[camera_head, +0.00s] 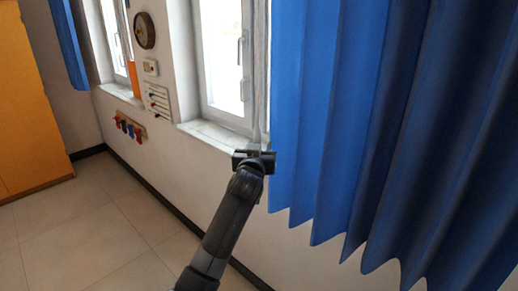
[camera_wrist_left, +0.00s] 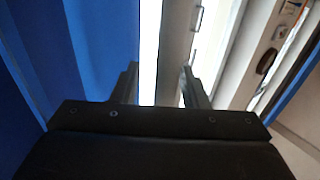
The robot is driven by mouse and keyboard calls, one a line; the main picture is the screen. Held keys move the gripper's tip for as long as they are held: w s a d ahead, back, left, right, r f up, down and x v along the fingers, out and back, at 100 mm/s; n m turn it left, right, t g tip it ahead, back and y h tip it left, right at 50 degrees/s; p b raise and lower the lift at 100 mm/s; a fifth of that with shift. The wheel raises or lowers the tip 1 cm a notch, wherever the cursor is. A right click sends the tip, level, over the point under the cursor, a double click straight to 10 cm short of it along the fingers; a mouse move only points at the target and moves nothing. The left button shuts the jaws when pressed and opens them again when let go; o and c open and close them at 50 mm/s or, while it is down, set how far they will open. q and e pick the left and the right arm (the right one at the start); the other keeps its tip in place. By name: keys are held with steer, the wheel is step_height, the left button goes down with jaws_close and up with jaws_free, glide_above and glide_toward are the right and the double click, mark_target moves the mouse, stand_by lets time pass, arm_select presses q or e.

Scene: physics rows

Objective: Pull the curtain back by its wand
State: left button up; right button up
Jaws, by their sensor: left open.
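The blue curtain (camera_head: 330,110) hangs in folds over the right part of the head view. A pale upright strip at its left edge looks like the wand (camera_head: 260,90), but it is hard to tell from the window surround. My left gripper (camera_head: 254,154) is open at the foot of this strip, beside the curtain's edge. In the left wrist view, the open fingers of my left gripper (camera_wrist_left: 158,85) point away, with the curtain (camera_wrist_left: 85,45) to their left. A bright strip shows between the fingers; I cannot tell whether it is the wand. My right gripper is out of view.
A window (camera_head: 222,60) with a sill (camera_head: 208,133) is left of the curtain. A clock (camera_head: 144,30), a wall panel (camera_head: 157,99) and a hook rail (camera_head: 130,128) are on the wall. An orange cabinet (camera_head: 30,110) stands far left. The tiled floor (camera_head: 90,230) is clear.

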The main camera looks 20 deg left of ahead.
arm_select(q)
steer(key=shift+s+f, duration=0.1)
steer(key=shift+s, duration=0.3)
steer(key=s+d+b, duration=0.3)
steer(key=s+b, duration=0.1)
steer(key=s, duration=1.2)
steer(key=shift+s+d, duration=0.15)
steer(key=shift+d, duration=0.05)
